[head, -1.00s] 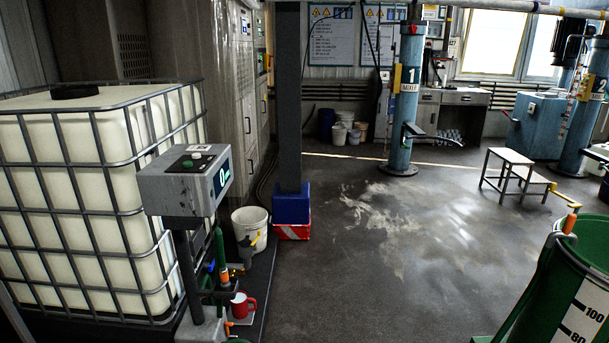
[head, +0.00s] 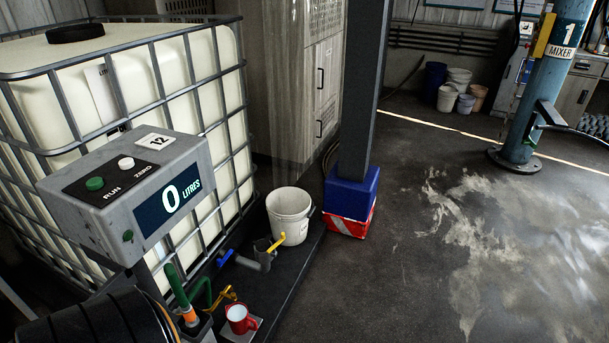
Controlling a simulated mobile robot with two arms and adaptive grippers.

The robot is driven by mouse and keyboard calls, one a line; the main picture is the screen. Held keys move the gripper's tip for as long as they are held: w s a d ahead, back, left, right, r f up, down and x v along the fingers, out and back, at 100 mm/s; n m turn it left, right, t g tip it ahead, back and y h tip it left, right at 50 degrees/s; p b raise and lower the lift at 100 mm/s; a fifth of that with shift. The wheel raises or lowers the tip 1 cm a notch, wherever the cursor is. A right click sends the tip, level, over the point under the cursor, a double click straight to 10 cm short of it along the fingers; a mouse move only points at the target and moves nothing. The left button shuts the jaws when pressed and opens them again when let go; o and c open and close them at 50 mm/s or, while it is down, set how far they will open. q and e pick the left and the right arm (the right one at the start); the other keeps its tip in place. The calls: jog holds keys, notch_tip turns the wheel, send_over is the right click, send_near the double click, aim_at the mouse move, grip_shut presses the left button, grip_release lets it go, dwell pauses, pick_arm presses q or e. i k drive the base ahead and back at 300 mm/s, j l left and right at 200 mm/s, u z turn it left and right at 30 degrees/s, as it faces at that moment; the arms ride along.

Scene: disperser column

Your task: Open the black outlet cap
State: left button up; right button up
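The white tank (head: 210,75) in a grey metal cage stands at the left. A round black cap (head: 76,33) sits shut on its top. Low by the tank's front right corner is a grey pipe fitting (head: 262,252) with a yellow handle and a blue lever (head: 225,257) beside it. I cannot make out a black outlet cap at this fitting. Neither of my grippers is in view.
A control box (head: 125,190) reading 0 litres stands before the tank. A white bucket (head: 289,215), red mug (head: 238,318) and brass tap (head: 229,293) are near the fitting. A post (head: 362,90) has a blue and red base.

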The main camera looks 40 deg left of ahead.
aim_at(263, 245)
jog(key=i+j+u, duration=0.1)
jog(key=i+u, duration=0.3)
jog(key=i, duration=0.5)
jog(key=i+l+u, duration=0.2)
jog(key=i+u, duration=0.2)
jog(key=i, duration=0.5)
jog(key=i+u, duration=0.5)
jog(key=u, duration=0.25)
jog(key=i+l+u, duration=0.2)
jog(key=u, duration=0.15)
jog(key=i, duration=0.05)
